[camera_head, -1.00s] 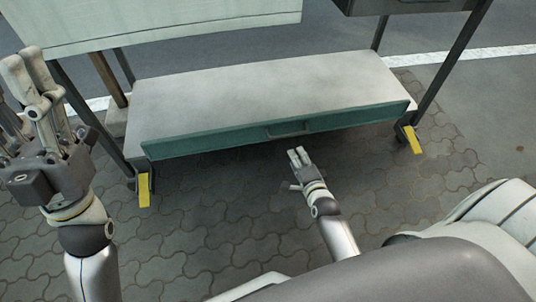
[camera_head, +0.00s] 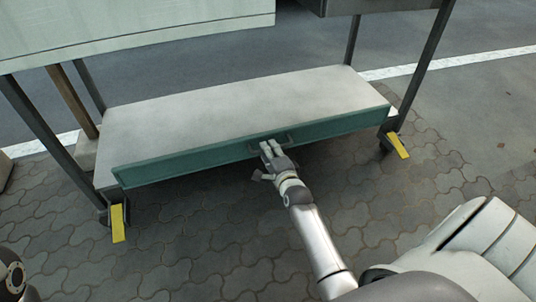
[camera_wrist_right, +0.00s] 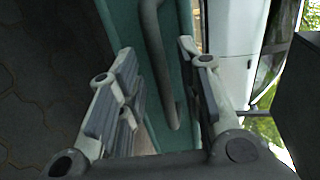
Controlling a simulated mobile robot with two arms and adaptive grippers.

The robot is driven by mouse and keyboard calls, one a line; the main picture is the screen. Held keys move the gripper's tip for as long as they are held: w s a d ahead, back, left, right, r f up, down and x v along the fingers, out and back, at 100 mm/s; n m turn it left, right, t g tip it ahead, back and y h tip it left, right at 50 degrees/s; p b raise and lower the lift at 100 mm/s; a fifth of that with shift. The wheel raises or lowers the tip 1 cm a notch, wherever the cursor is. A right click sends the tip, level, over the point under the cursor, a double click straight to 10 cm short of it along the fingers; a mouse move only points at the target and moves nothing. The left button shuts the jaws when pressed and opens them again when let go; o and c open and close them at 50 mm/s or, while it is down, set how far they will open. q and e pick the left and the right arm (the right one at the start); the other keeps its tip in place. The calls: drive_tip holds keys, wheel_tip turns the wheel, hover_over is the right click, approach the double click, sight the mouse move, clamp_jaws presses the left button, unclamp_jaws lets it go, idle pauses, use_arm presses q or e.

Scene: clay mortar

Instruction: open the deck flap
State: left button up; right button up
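The deck flap is a long green front panel (camera_head: 200,162) along the lower grey deck (camera_head: 230,108) of a wheeled cart. A dark bar handle (camera_head: 284,136) sits near its middle. My right gripper (camera_head: 267,148) is at the handle in the head view. In the right wrist view, the fingers of my right gripper (camera_wrist_right: 160,85) are open on either side of the handle bar (camera_wrist_right: 158,55), with the green panel (camera_wrist_right: 130,25) behind it. I cannot tell whether the fingers touch the bar. Of my left arm only a grey joint shows at the lower left; its gripper is out of view.
The cart's dark legs (camera_head: 415,75) end in casters with yellow levers (camera_head: 118,223) (camera_head: 397,145). A pale upper body (camera_head: 130,25) overhangs the deck. The paved ground in front of the cart is clear.

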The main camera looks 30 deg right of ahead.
drive_tip(key=shift+b+x, duration=0.35)
drive_tip(key=shift+x, duration=0.65)
drive_tip(key=shift+c, duration=0.5)
clamp_jaws()
